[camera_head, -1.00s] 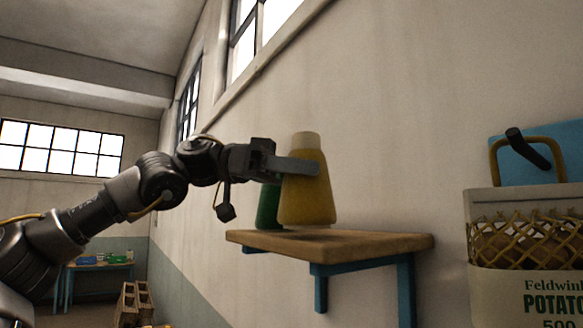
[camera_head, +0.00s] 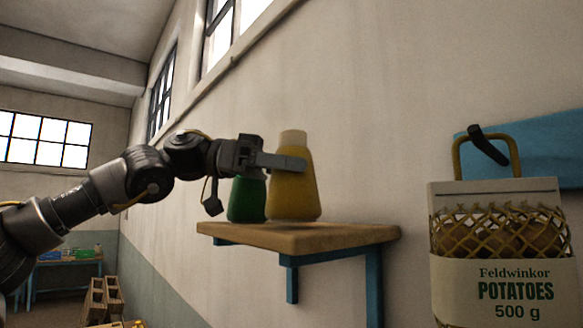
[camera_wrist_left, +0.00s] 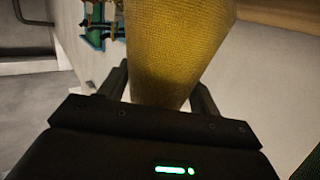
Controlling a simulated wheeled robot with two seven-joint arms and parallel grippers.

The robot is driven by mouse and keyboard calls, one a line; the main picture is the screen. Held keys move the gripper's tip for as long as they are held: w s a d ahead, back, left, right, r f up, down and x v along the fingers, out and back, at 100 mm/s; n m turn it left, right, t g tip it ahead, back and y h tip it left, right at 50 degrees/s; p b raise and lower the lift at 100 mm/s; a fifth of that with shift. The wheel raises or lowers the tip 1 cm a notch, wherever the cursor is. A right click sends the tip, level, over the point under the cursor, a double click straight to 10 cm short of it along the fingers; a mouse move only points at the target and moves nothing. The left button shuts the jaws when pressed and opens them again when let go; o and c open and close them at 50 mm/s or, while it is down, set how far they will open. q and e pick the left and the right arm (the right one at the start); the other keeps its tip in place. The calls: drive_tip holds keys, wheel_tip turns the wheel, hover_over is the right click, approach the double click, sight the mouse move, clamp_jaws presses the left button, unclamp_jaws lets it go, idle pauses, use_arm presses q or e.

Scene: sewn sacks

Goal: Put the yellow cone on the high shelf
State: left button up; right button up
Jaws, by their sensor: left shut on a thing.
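The yellow cone (camera_head: 294,193) is upright at the wooden high shelf (camera_head: 300,238), its base at the shelf top; I cannot tell whether it touches the board. My left gripper (camera_head: 283,163) is shut on the cone's upper part, just below its pale tip. The left wrist view shows the yellow cone (camera_wrist_left: 172,45) between the two fingers (camera_wrist_left: 158,88). A green cone (camera_head: 247,198) stands on the shelf just left of the yellow one, partly behind my gripper. My right gripper is not in view.
The shelf is fixed to the wall on blue brackets (camera_head: 373,285). Its right part is bare. A potato bag (camera_head: 505,255) hangs from a hook at the right. Wooden crates (camera_head: 103,298) and a blue table (camera_head: 68,264) stand far left.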

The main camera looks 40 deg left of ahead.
use_arm(q)
drive_tip(key=shift+f, duration=0.45)
drive_tip(key=o, duration=1)
drive_tip(key=shift+o, duration=0.8)
drive_tip(key=b+v, duration=0.3)
drive_tip(key=v, duration=0.7)
drive_tip(key=shift+s+a, duration=0.2)
drive_tip(key=shift+a, duration=0.15)
